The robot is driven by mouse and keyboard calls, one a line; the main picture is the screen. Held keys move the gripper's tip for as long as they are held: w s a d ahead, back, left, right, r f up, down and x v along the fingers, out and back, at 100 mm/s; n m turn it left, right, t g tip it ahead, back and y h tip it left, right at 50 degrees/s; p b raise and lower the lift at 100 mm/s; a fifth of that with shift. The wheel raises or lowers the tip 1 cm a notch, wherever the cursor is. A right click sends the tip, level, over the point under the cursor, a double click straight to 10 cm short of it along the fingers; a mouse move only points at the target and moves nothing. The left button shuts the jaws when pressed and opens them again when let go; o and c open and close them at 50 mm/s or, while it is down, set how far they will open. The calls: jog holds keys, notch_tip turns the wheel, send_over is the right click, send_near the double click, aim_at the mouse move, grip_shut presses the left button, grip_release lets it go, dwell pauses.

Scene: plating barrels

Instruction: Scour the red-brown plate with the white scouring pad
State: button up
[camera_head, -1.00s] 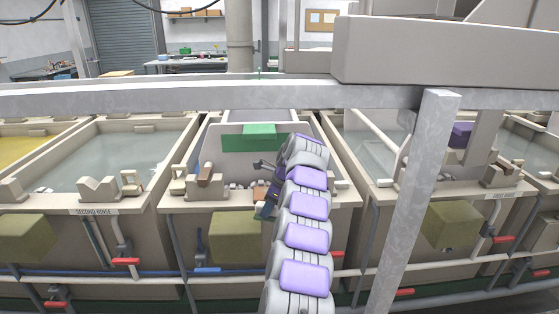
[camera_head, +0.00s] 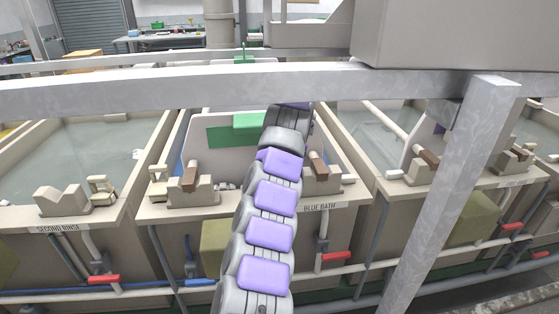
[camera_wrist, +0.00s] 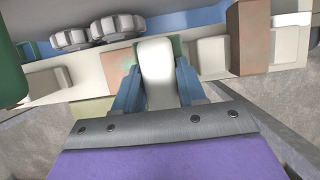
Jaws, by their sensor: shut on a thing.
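In the wrist view, my gripper (camera_wrist: 157,62) has two blue fingers shut on the white scouring pad (camera_wrist: 157,82), which points away from me between them. A flat red-brown plate (camera_wrist: 117,66) with a greenish patch lies just left of the pad, on a pale tank rim. Green also shows at the pad's right edge, and the pad hides part of that area. I cannot tell whether the pad touches the plate. In the head view, my own arm hides the gripper, pad and plate.
A brown block (camera_wrist: 247,38) stands right of the pad in the wrist view. The head view shows saddles on the blue bath's front rim, a green panel (camera_head: 233,133) behind, a horizontal beam (camera_head: 150,90) across, and a post (camera_head: 450,190) at right.

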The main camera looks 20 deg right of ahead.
jog(key=shift+d+f+b, duration=0.4)
jog(key=shift+f, duration=0.25)
jog(key=shift+d+f+b, duration=0.35)
jog(key=shift+f, duration=0.25)
jog(key=shift+a+f+b, duration=0.75)
jog(key=shift+a+f, duration=0.1)
jog(key=shift+f, duration=0.3)
jog(key=shift+a+f, duration=0.25)
jog(key=shift+f, duration=0.2)
jog(key=shift+d+f, duration=0.1)
jog(key=shift+d, duration=0.85)
jog(key=shift+a+b, duration=0.35)
jog(key=shift+a, duration=0.4)
jog(key=shift+d+f+b, duration=0.3)
jog(key=shift+d+f, duration=0.15)
jog(key=shift+d, duration=0.15)
jog(key=shift+a+f+b, duration=0.3)
jog(key=shift+a, duration=0.2)
jog(key=shift+f, duration=0.1)
